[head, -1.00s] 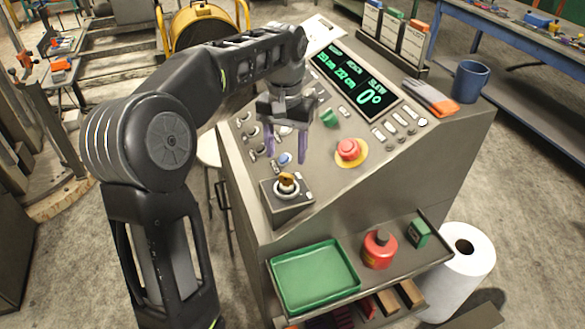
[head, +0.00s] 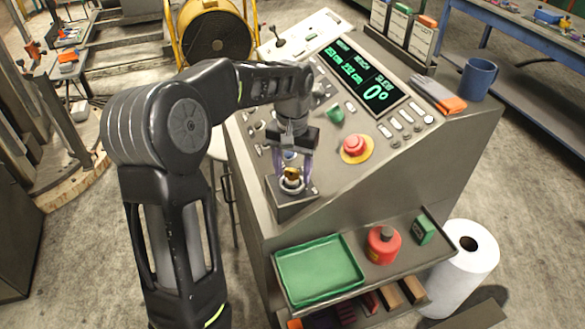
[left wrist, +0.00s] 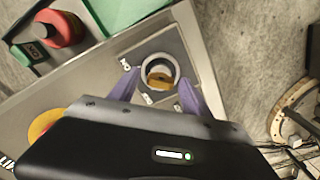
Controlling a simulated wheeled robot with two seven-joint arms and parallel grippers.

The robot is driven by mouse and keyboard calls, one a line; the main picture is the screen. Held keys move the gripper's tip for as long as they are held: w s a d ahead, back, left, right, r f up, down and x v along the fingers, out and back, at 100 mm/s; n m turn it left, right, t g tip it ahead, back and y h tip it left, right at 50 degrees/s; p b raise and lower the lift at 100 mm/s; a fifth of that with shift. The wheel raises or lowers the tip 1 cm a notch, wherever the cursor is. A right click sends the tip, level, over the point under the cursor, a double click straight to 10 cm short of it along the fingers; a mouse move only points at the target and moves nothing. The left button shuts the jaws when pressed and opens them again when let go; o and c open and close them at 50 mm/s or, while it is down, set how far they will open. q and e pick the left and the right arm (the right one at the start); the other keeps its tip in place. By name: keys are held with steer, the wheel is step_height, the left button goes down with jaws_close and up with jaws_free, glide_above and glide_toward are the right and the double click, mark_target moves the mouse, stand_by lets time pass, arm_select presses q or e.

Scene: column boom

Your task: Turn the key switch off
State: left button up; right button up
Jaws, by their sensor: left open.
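The key switch (head: 291,178) has a brass-coloured key in a pale round collar, on a small grey box at the near left corner of the console. My left gripper (head: 291,172) is open, with its purple fingers pointing down on either side of the key. In the left wrist view the key switch (left wrist: 160,76) lies between and beyond the spread fingertips (left wrist: 158,85). White lettering stands on the plate beside the collar. I cannot tell whether the fingers touch the key. My right gripper is not in view.
A red emergency button (head: 354,147) on a yellow disc and a green knob (head: 336,115) stand to the right on the console (head: 330,185). Below are a green tray (head: 318,272) and a red can (head: 382,246). A blue mug (head: 477,79) and gloves (head: 438,95) lie farther back.

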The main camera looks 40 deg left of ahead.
arm_select(q)
steer(key=shift+c, duration=0.5)
jaws_close()
steer(key=shift+n, duration=0.4)
steer(key=n, duration=0.3)
steer(key=shift+n, duration=0.3)
steer(key=n, duration=0.3)
steer(key=shift+a+n+b, duration=0.1)
steer(key=shift+n+b, duration=0.2)
steer(key=n, duration=0.3)
steer(key=shift+n, duration=0.3)
steer(key=n, duration=0.4)
steer(key=shift+s, duration=0.1)
steer(key=shift+n, duration=0.3)
